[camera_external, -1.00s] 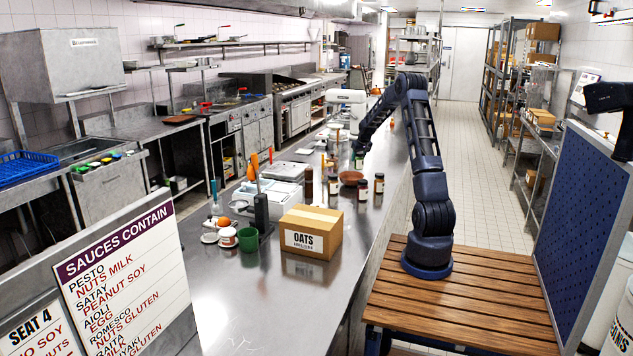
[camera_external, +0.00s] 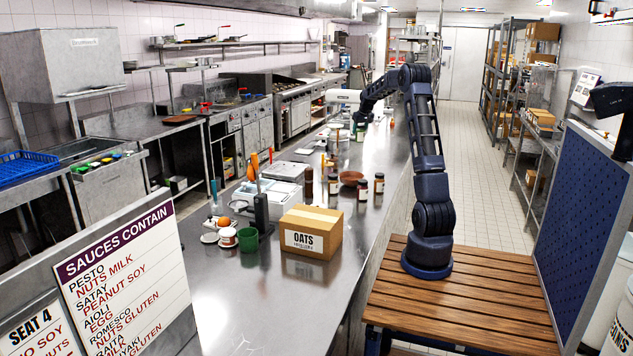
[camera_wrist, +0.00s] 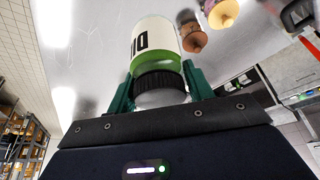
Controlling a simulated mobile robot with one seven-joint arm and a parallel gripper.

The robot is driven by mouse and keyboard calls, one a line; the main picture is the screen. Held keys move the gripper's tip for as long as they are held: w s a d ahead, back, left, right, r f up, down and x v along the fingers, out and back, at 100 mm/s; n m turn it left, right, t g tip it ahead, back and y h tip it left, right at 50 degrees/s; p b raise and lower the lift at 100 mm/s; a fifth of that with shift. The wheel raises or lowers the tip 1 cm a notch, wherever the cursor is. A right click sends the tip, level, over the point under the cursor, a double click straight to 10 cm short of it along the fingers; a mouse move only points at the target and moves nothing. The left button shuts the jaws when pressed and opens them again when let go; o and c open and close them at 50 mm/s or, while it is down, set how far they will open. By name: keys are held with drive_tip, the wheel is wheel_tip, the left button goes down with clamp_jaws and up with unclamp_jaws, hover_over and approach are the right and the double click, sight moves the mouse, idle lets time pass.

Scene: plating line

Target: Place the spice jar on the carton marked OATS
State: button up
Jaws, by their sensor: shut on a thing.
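My gripper (camera_wrist: 158,84) is shut on a spice jar (camera_wrist: 154,38) with a dark ridged cap, green contents and a white label, only partly readable. The cap end is between the green fingers. In the external view my gripper (camera_external: 360,126) and the small jar show far along the counter, above its surface. The brown carton marked OATS (camera_external: 311,232) stands closed on the near part of the counter, its top bare. It is well nearer the camera than my gripper.
Several dark-lidded jars (camera_external: 363,190) and a brown bowl (camera_external: 351,178) stand on the counter (camera_external: 245,315) between my gripper and the carton. A green cup (camera_external: 248,239) and a scale-like appliance stand left of the carton. The counter's front is clear.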

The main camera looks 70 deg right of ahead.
drive_tip(key=w+a+r+n+y, duration=0.1)
drive_tip(key=w+a+r+n, duration=0.3)
drive_tip(key=a, duration=1)
drive_tip(key=w+a+r+n+t+y, duration=0.15)
drive_tip(key=w+a, duration=0.45)
drive_tip(key=a, duration=0.7)
drive_tip(key=w+a+r+n, duration=0.2)
drive_tip(key=w+a+r, duration=0.25)
drive_tip(key=a, duration=0.95)
wheel_tip(320, 180, up, 3)
drive_tip(key=n+g+y, duration=0.2)
drive_tip(key=n+y, duration=0.2)
drive_tip(key=n, duration=0.6)
hover_over(310, 216)
drive_tip(key=shift+t, duration=0.25)
wheel_tip(310, 216, down, 20)
drive_tip(key=shift+s+r, duration=0.1)
drive_tip(key=shift+r, duration=0.05)
drive_tip(key=o, duration=1.1)
